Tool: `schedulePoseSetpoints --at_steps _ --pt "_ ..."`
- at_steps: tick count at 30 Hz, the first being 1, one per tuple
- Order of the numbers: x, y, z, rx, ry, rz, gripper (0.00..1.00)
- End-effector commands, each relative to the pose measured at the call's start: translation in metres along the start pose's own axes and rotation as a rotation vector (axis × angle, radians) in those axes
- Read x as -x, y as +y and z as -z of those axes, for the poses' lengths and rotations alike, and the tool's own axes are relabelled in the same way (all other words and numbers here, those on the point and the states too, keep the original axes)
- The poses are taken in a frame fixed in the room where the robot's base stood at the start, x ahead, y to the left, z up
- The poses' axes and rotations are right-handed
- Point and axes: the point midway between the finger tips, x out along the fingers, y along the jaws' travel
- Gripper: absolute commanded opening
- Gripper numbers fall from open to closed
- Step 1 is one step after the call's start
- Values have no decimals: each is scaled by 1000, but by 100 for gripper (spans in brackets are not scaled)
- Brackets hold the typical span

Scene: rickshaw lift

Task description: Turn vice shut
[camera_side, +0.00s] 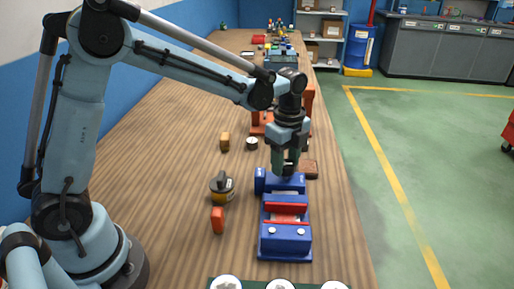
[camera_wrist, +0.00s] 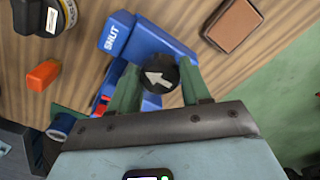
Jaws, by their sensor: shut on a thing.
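The blue vice (camera_side: 285,240) stands on the wooden bench, with red jaw strips (camera_side: 286,208) across its middle. In the wrist view its blue body carries a plate with the white word SHUT (camera_wrist: 116,37). A round black knob (camera_wrist: 160,76) with a white arrow sits at the vice's far end. The arrow points left and slightly up in the wrist view, below the SHUT label. My gripper (camera_side: 286,163) is above that end, pointing down. Its two green fingers are shut on the knob, one on each side. In the side view the fingers mostly hide the knob.
A black-and-yellow round object (camera_side: 222,186) and an orange block (camera_side: 217,220) stand left of the vice. A brown flat block (camera_side: 309,169) lies close to its right. A small orange-brown block (camera_side: 225,141) and a small round item (camera_side: 252,143) are behind. White-topped round things line the front edge.

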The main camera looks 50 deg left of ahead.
Motion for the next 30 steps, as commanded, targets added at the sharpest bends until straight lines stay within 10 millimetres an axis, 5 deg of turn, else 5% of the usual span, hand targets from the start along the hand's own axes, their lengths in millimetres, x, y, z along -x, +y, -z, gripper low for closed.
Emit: schedulePoseSetpoints --at_steps 5,6,10,22,30 --pt "0 1 0 -4 0 -2 17" --pt "0 1 0 -3 0 -2 53" --pt "0 0 0 -2 0 -1 73" --pt "7 0 0 0 0 0 73" --pt "48 0 0 -1 0 0 73"
